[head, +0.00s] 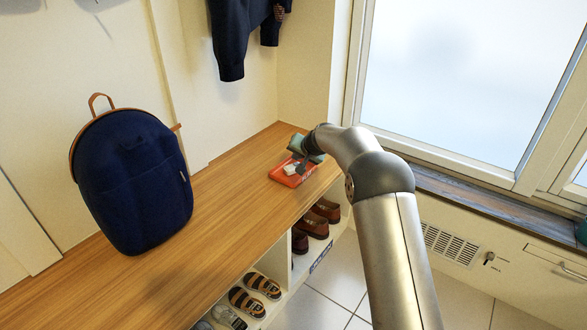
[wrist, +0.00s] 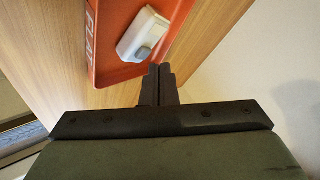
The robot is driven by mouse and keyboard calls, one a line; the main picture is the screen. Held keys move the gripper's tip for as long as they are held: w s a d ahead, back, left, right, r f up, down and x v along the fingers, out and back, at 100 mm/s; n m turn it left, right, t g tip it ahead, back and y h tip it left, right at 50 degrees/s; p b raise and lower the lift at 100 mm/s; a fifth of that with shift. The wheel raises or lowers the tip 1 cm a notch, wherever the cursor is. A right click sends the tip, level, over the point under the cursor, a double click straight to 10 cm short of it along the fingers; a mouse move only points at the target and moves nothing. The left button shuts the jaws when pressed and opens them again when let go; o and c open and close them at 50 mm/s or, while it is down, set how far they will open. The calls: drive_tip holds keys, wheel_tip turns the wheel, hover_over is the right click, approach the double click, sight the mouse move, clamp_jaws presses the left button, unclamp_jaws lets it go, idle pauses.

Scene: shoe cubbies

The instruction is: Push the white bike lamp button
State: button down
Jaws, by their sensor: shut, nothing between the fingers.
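The white bike lamp (wrist: 143,35) lies in a red-orange tray (wrist: 98,70) on the wooden bench top. A grey button (wrist: 144,53) shows on its near end in the wrist view. In the head view the lamp is a small white shape (head: 290,170) in the tray (head: 282,178) at the far end of the bench. My gripper (wrist: 160,68) is shut and empty, with its fingertips just below the lamp in the wrist view, near the button. I cannot tell whether they touch it. In the head view my gripper (head: 300,164) is small beside the lamp.
A dark blue backpack (head: 135,185) stands on the bench (head: 215,205) at left. A dark jacket (head: 235,35) hangs above. Shoes (head: 312,222) and sandals (head: 248,300) sit in cubbies below. A window (head: 465,75) is at right. The bench between backpack and tray is clear.

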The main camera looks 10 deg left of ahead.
drive_tip(key=shift+r+p, duration=2.1)
drive_tip(key=shift+r, duration=0.8)
drive_tip(key=s+d+r+g+h, duration=0.1)
drive_tip(key=s+d+r, duration=0.1)
drive_tip(key=s+d, duration=0.35)
drive_tip(key=s+d+r+n+g+h, duration=0.1)
drive_tip(key=s+d, duration=0.1)
drive_tip(key=s, duration=0.7)
drive_tip(key=s+d+r+g, duration=0.1)
drive_tip(key=s+d+r, duration=0.1)
drive_tip(key=s+d, duration=0.35)
drive_tip(key=s+d+f+g+h, duration=0.1)
drive_tip(key=s+d, duration=0.2)
drive_tip(key=s, duration=0.8)
drive_tip(key=s+d+f+n+g+h, duration=0.1)
drive_tip(key=s+d+f+g, duration=0.1)
drive_tip(key=s, duration=1)
drive_tip(key=s+d+f+g+h, duration=0.1)
drive_tip(key=s+d, duration=0.4)
drive_tip(key=s, duration=0.7)
drive_tip(key=shift+f+g, duration=0.25)
drive_tip(key=shift+g, duration=0.25)
drive_tip(key=shift+w+f, duration=0.1)
